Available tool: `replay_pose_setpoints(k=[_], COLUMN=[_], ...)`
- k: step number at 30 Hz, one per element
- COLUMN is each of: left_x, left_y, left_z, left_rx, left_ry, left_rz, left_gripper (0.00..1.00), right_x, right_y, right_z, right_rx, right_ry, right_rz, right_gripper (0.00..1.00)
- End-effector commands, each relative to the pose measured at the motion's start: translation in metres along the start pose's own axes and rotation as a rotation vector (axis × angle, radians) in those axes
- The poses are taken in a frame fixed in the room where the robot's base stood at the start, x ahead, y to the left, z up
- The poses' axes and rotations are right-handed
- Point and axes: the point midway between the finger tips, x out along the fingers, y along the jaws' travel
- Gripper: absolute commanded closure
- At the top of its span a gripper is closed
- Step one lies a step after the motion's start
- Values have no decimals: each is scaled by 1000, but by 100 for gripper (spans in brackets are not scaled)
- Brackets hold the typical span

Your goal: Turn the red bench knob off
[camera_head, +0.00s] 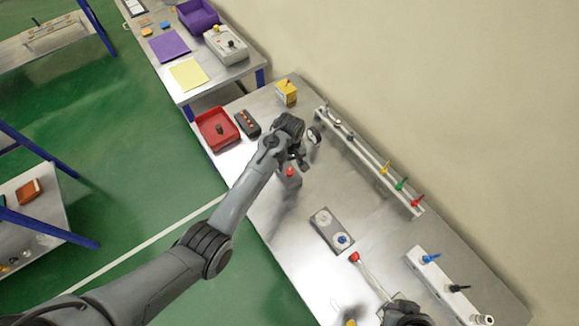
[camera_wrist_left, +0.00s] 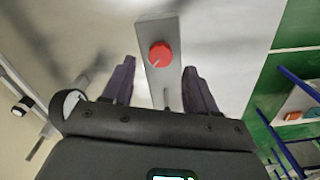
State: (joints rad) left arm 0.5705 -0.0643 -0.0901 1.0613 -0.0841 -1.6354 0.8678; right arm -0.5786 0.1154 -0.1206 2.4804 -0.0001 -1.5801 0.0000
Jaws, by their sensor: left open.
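The red knob (camera_head: 290,172) sits on a small grey box on the metal bench, just below my left gripper (camera_head: 301,161). In the left wrist view the red knob (camera_wrist_left: 160,54) is round, with a pale pointer line running toward its lower left. It sits on the narrow grey box (camera_wrist_left: 162,82). The two dark fingers of my left gripper (camera_wrist_left: 159,66) are open on either side of the box, with the knob near the level of their tips. I cannot tell whether they touch it. A dark part at the bottom edge (camera_head: 405,312) may be my right gripper; its fingers are not clear.
A red bin (camera_head: 198,118) and dark button box (camera_head: 247,123) stand behind left. A white rail with coloured valves (camera_head: 365,158) runs along the wall side. A plate with dials (camera_head: 318,232), a red-tipped rod (camera_head: 364,272) and a white manifold (camera_head: 430,277) lie nearer.

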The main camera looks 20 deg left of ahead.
Motion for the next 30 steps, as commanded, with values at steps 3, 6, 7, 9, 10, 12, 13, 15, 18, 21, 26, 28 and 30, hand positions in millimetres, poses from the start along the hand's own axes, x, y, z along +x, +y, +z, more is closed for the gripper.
replay_pose_setpoints(k=[3,6,7,9,10,12,13,15,18,21,26,28,30], left_x=[16,24,26,30,31,32,32,32,32,32,32,32,32], left_y=[0,0,0,0,0,0,0,0,0,0,0,0,0], left_z=[0,0,0,0,0,0,0,0,0,0,0,0,0], left_rx=[1,0,0,-1,-1,-1,-1,-1,0,0,0,0,0], left_ry=[-1,0,0,0,0,0,0,0,0,0,0,0,0], left_rz=[-2,-1,-1,0,0,0,0,0,0,0,0,0,0], left_gripper=[42,42,42,42,42,42,42,42,42,50,74,85,96], right_x=[1,1,1,2,2,2,2,2,2,2,2,2,2], right_y=[1,1,2,2,2,2,2,2,2,2,1,1,1], right_z=[0,1,1,1,1,2,2,2,2,2,2,2,2], right_rx=[-2,-5,-5,-7,-8,-8,-8,-8,-8,-7,-5,-3,-2], right_ry=[0,-1,-1,-2,-2,-2,-2,-3,-3,-3,-3,-3,-3], right_rz=[2,4,5,6,7,7,7,7,7,6,4,3,2], right_gripper=[100,100,100,100,100,100,100,100,100,100,100,100,100])
